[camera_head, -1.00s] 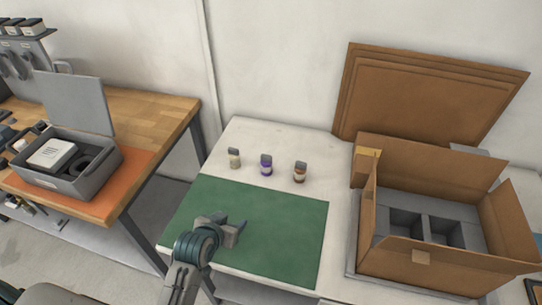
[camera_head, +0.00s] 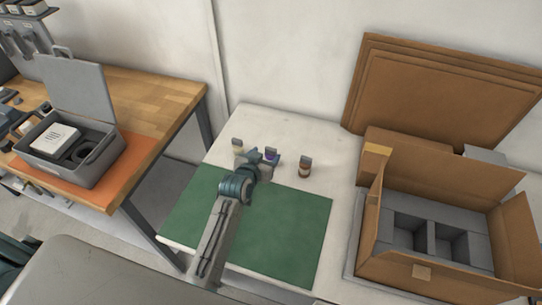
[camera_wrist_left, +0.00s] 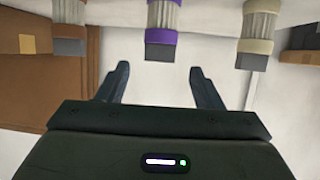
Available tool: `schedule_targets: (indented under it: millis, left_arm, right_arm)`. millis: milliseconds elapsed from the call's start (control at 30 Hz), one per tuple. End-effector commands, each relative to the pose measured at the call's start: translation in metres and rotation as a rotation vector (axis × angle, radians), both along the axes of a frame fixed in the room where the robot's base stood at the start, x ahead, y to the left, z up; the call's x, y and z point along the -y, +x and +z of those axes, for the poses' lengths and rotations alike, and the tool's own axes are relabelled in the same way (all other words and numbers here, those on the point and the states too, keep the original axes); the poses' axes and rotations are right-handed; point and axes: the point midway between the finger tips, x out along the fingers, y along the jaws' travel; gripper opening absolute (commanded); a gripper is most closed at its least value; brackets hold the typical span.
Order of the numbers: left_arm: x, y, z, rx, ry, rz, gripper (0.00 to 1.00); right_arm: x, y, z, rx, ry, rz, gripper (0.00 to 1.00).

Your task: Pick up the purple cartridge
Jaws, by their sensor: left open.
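The purple cartridge (camera_head: 271,153) stands on the white table behind the green mat (camera_head: 285,225). In the head view my left gripper (camera_head: 264,160) is right in front of it and hides its lower part. In the left wrist view the purple cartridge (camera_wrist_left: 163,38) has a purple band and a grey cap. It lies ahead of the two fingers, between their lines, with a gap to the fingertips. My left gripper (camera_wrist_left: 160,75) is open and empty. My right gripper is not in view.
A cream-banded cartridge (camera_head: 237,146) stands left of the purple one, and a brown-banded cartridge (camera_head: 305,167) stands right. An open cardboard box (camera_head: 440,275) with grey dividers is at the right. A grey case (camera_head: 75,165) sits on the wooden bench.

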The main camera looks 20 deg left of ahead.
Motion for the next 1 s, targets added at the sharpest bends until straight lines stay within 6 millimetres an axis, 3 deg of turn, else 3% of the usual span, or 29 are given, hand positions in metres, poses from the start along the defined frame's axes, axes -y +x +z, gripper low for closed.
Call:
schedule_targets:
  millis: [133,300,600,900,1000]
  left_arm:
    - [0.003,0.018,-0.003,-0.003,-0.001,-0.001,0.60]
    - [0.004,0.034,-0.012,-0.001,-0.001,0.000,0.60]
    - [0.004,0.037,-0.015,-0.001,0.000,0.000,0.60]
    - [0.004,0.037,-0.015,-0.001,0.000,0.000,0.03]
    - [0.004,0.037,-0.015,-0.001,0.000,0.000,0.00]
  right_arm:
    - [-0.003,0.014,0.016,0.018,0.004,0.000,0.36]
    - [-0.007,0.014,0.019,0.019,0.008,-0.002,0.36]
    - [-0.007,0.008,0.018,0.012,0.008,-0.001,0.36]
    - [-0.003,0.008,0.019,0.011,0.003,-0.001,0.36]
    - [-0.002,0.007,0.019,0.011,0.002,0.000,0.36]
